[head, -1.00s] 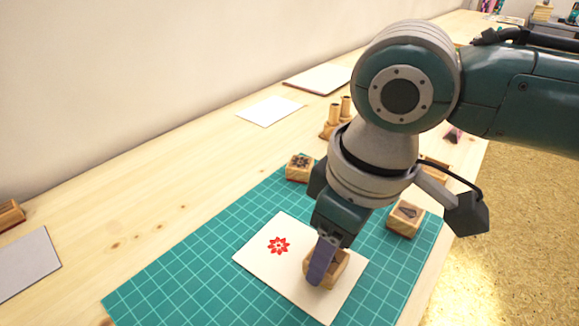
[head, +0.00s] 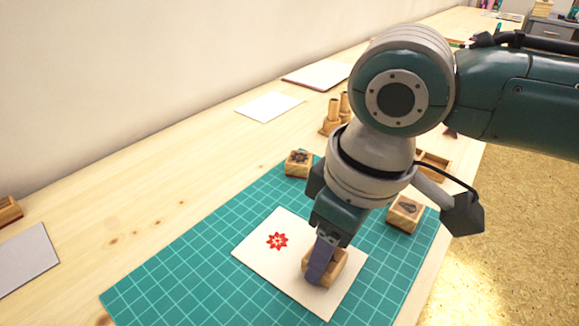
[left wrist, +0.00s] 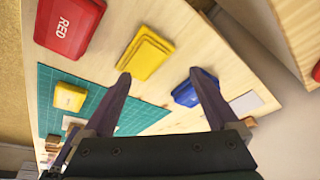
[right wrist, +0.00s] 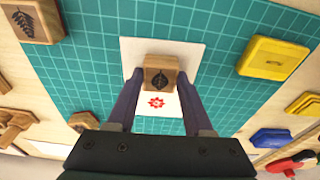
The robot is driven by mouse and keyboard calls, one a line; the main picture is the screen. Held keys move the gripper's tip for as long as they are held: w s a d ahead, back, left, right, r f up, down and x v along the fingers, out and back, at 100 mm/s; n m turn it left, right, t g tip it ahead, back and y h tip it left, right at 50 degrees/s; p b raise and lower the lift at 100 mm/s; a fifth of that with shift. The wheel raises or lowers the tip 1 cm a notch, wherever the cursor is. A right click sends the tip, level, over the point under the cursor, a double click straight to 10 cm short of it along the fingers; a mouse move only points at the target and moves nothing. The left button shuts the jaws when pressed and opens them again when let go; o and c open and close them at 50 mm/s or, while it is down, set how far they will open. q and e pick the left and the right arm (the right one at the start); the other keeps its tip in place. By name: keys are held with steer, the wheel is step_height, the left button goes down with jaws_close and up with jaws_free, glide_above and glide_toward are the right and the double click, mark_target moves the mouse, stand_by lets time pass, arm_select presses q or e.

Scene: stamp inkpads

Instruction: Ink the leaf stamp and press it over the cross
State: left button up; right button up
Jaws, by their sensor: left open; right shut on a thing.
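My right gripper (head: 320,264) is shut on the wooden leaf stamp (head: 338,265). In the right wrist view the leaf stamp (right wrist: 160,77), with a dark leaf on its top, sits between the fingers over the white card (right wrist: 190,52). It looks upright and at the card's surface, but I cannot tell if it is touching. The card (head: 262,265) lies on the green mat (head: 180,265) and bears a red flower print (head: 277,241) beside the stamp. No cross shows. My left gripper (left wrist: 158,76) is open and empty, near the inkpads.
A flower-topped stamp (head: 299,163) and a fern-topped stamp (head: 405,210) stand around the card. A yellow inkpad (right wrist: 273,58) is on the mat. Red (left wrist: 70,25), another yellow (left wrist: 148,52) and blue (left wrist: 195,88) pieces lie in the left wrist view. The mat's left part is clear.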

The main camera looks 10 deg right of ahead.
arm_select(q)
steer(key=shift+r+p, duration=0.35)
steer(key=shift+p, duration=0.05)
arm_select(e)
steer(key=shift+f, duration=0.2)
stand_by(1.1)
arm_select(q)
steer(key=shift+w+r, duration=0.1)
steer(key=shift+r, duration=0.05)
arm_select(e)
steer(key=shift+r, duration=0.1)
arm_select(q)
steer(key=shift+r+p, duration=0.85)
steer(key=shift+p, duration=0.15)
arm_select(e)
steer(key=shift+r, duration=0.6)
arm_select(q)
steer(key=shift+r, duration=0.1)
arm_select(e)
steer(key=shift+r, duration=0.1)
step_height(320, 180, up, 2)
steer(key=p, duration=0.3)
steer(key=shift+r, duration=0.25)
step_height(320, 180, up, 3)
steer(key=p, duration=0.3)
arm_select(q)
step_height(320, 180, up, 6)
arm_select(e)
steer(key=shift+f, duration=0.1)
